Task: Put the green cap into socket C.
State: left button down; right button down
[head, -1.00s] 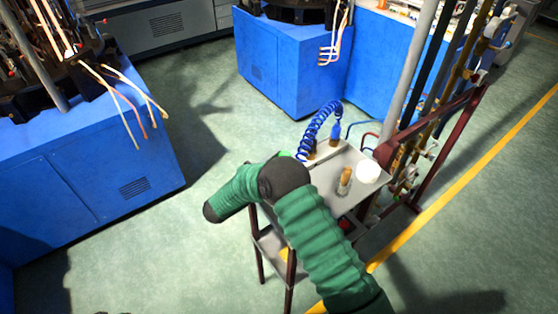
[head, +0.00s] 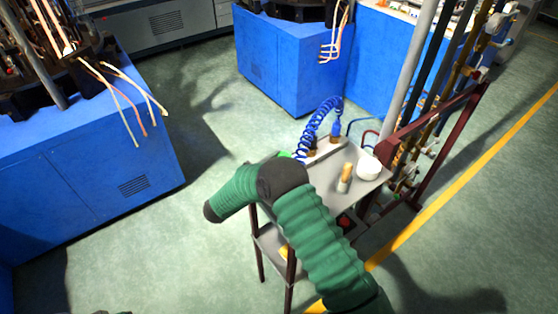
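A small bright green patch (head: 285,154) shows at the cart's left edge, just behind the dark joint of my arm; I cannot tell whether it is the green cap. I cannot make out socket C. A green-sleeved arm of mine comes in from the lower right and bends left in front of the cart, covering part of it. It ends in a dark stub at the left, where no fingers show, so its gripper is not visible. My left gripper is not visible either.
A metal cart (head: 327,202) holds a coiled blue hose (head: 316,127), a wooden-topped cylinder (head: 346,172) and a white round container (head: 368,167). Pipes and a dark red frame (head: 440,118) stand at its right. Blue machines (head: 80,180) stand left and behind. The floor between is clear.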

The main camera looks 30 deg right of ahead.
jog(key=shift+f, duration=0.35)
jog(key=c, duration=0.8)
grip_release()
jog(key=shift+c, duration=0.2)
notch_tip(320, 180, up, 9)
jog(key=p, duration=0.6)
